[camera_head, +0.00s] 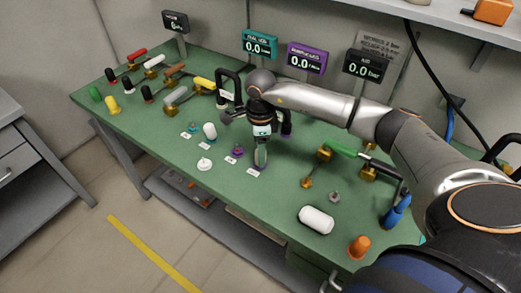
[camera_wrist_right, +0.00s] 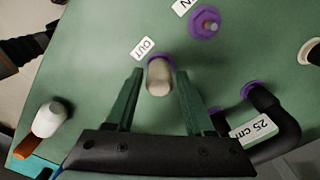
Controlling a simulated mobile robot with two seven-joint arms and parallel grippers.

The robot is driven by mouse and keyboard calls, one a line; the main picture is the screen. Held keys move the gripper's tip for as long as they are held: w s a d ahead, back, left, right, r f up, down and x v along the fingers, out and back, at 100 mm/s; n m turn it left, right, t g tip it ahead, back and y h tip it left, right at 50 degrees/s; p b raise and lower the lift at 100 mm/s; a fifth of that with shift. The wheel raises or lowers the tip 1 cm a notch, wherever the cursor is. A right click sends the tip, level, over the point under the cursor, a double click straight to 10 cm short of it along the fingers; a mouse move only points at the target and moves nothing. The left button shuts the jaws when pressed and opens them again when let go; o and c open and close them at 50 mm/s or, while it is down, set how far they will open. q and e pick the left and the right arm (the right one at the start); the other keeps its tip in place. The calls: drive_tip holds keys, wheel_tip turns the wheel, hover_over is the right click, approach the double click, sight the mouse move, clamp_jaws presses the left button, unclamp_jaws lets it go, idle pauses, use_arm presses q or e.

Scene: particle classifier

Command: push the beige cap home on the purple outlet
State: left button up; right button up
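The beige cap (camera_wrist_right: 159,80) sits over the purple outlet (camera_wrist_right: 160,62) beside the "OUT" label in the right wrist view. Part of the purple base shows past the cap; I cannot tell how far down the cap sits. My right gripper (camera_wrist_right: 160,76) has one green finger on each side of the cap, with a visible gap on both sides, so it is open around it. In the head view my right gripper (camera_head: 261,157) points down at the outlet and largely hides the cap. My left gripper is in neither view.
A purple inlet (camera_wrist_right: 205,22) with a bare stub stands near the outlet. A black bent pipe (camera_wrist_right: 275,120) rises close to the right finger in the wrist view. A white cap (camera_head: 204,163) and a white cylinder (camera_head: 316,219) are on the green bench (camera_head: 285,195).

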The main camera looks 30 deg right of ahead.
drive_tip(key=shift+o, duration=1.4)
drive_tip(key=shift+r, duration=0.1)
wheel_tip(320, 180, up, 12)
drive_tip(key=shift+r, duration=0.25)
